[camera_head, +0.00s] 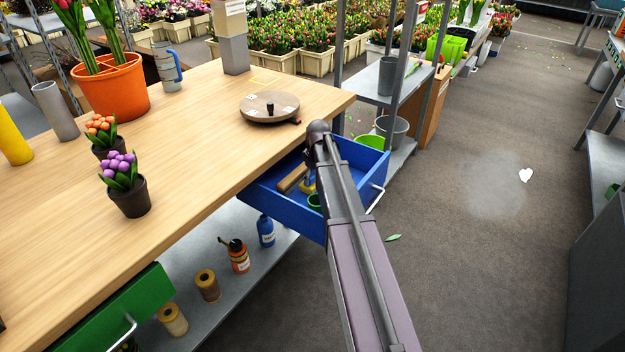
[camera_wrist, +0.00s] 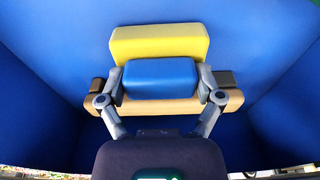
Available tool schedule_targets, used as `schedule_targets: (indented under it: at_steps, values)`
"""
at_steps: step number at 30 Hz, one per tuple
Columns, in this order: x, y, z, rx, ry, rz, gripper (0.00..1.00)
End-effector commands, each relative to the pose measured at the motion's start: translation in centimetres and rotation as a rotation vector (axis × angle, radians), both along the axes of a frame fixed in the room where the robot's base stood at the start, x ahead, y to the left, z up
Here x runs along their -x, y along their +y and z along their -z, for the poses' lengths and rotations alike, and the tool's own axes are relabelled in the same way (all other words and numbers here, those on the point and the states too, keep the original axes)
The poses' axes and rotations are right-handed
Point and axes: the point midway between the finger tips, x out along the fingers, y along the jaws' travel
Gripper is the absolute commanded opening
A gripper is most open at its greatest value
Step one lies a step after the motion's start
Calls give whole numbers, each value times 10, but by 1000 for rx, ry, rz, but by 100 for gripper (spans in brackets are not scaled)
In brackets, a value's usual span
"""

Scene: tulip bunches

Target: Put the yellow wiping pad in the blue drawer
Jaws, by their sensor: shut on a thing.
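The yellow wiping pad (camera_wrist: 160,44) shows in the wrist view with a blue block (camera_wrist: 160,78) against its near side, seemingly part of it. My gripper (camera_wrist: 160,82) is shut on the pad, its fingers on either side of the blue block. A bit of the pad (camera_head: 308,187) shows in the head view, inside the open blue drawer (camera_head: 283,208) below my arm. A wooden piece with dark ends (camera_head: 293,178) lies in the drawer, beneath or behind the pad. I cannot tell whether the pad touches the drawer floor. My arm hides part of the drawer.
A green round item (camera_head: 314,201) is also in the drawer. The wooden tabletop (camera_head: 215,140) overhangs the drawer's back and holds a round turntable (camera_head: 269,107) and flower pots.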

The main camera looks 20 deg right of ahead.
Motion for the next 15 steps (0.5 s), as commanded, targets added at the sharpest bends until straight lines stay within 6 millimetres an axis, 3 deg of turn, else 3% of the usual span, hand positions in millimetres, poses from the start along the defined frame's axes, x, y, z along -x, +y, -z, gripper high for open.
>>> schedule_targets:
  at_steps: [11,12,13,15]
  values:
    - [0,0,4,0,0,0,46]
    - [0,0,3,0,0,0,90]
    - [0,0,3,0,0,0,99]
    - [0,0,3,0,0,0,100]
